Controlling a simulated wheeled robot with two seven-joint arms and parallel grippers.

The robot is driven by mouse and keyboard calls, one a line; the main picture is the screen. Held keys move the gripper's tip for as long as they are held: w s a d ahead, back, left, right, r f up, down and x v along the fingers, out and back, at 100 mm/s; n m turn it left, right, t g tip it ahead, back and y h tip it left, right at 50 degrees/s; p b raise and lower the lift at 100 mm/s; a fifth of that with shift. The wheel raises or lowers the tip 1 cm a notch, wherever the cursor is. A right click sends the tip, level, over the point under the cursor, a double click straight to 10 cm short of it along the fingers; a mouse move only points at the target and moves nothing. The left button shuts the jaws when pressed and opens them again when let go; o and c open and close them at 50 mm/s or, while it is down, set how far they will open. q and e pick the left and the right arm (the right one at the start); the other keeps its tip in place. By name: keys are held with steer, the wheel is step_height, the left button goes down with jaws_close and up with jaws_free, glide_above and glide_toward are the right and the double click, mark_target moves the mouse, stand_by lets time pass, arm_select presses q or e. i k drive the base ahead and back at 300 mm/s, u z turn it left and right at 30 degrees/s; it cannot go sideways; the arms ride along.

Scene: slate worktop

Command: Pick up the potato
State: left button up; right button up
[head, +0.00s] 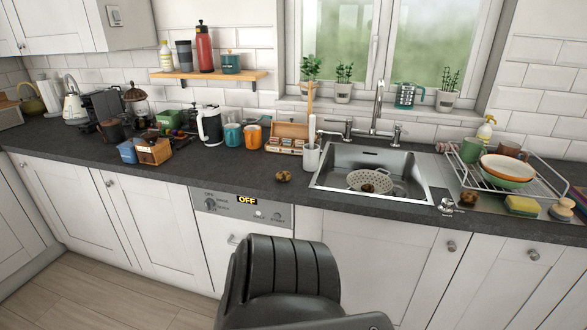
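A small brown lump that looks like a potato (283,176) lies on the dark worktop, left of the sink and near the front edge. A similar brown lump (468,198) lies right of the sink, in front of the dish rack. Another small brown lump (367,188) sits in the pale colander (357,182) in the sink. They are too small to tell for certain which are potatoes. Neither of my grippers shows in the head view.
The sink (330,172) has a tall tap (378,104) behind it. A dish rack (540,187) with bowls stands at right, near a sponge (522,206). Mugs, a kettle (210,125) and a wooden box (286,138) stand behind. The worktop front left of the sink is mostly clear.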

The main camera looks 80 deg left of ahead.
mark_target(284, 176)
steer(key=u, duration=0.45)
steer(key=i, duration=0.75)
steer(key=u, duration=1.25)
steer(key=i, duration=0.5)
steer(key=u, duration=0.5)
